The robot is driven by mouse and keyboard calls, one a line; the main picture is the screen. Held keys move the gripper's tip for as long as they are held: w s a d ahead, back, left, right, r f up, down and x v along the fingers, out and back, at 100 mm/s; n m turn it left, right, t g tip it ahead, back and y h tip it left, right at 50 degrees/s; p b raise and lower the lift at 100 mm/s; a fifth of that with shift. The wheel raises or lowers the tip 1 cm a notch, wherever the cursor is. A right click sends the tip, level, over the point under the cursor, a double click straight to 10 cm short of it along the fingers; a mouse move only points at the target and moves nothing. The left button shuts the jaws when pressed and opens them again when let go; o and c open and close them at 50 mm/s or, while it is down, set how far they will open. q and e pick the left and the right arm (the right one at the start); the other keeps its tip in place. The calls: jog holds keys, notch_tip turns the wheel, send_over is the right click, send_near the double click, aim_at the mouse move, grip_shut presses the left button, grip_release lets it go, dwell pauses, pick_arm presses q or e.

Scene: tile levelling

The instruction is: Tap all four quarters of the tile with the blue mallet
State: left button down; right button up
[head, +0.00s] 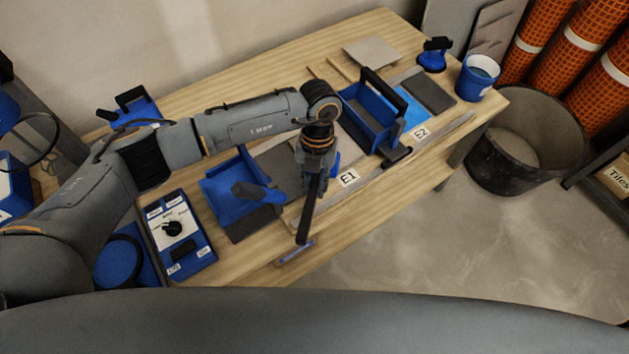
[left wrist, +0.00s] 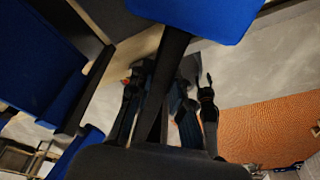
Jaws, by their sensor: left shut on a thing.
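My left gripper (head: 313,178) points down over the bench near the label E1 and is shut on the mallet's black handle. In the left wrist view, the blue mallet head (left wrist: 200,14) is at the top, and its handle runs down between the fingers (left wrist: 165,115). In the head view, a bit of blue (head: 335,161) behind the gripper looks like the mallet head; the rest is hidden. A grey tile (head: 277,160) lies beneath the arm and is partly covered by it. I cannot tell whether the mallet touches it. My right gripper is out of view.
A blue tote (head: 367,120) with a black handle stands right of the gripper. A blue tray (head: 227,187) and a control box (head: 180,240) are on the left. A blue bucket (head: 478,78) stands at the bench's far end, beside a black tub (head: 525,150) on the floor.

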pick_arm(q)
jog(key=shift+w+b+x, duration=0.25)
jog(key=shift+b+x, duration=0.05)
jog(key=shift+x, duration=0.85)
jog(key=shift+w+d+r+p, duration=0.1)
jog(key=shift+r+p, duration=0.55)
jog(key=p+v, duration=0.1)
jog(key=v, duration=0.1)
jog(key=s+p+v, duration=0.1)
jog(key=p+v, duration=0.1)
jog(key=shift+r, duration=0.3)
jog(key=shift+f, duration=0.1)
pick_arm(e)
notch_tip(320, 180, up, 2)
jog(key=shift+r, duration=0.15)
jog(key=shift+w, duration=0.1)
pick_arm(q)
jog(key=shift+s+f, duration=0.1)
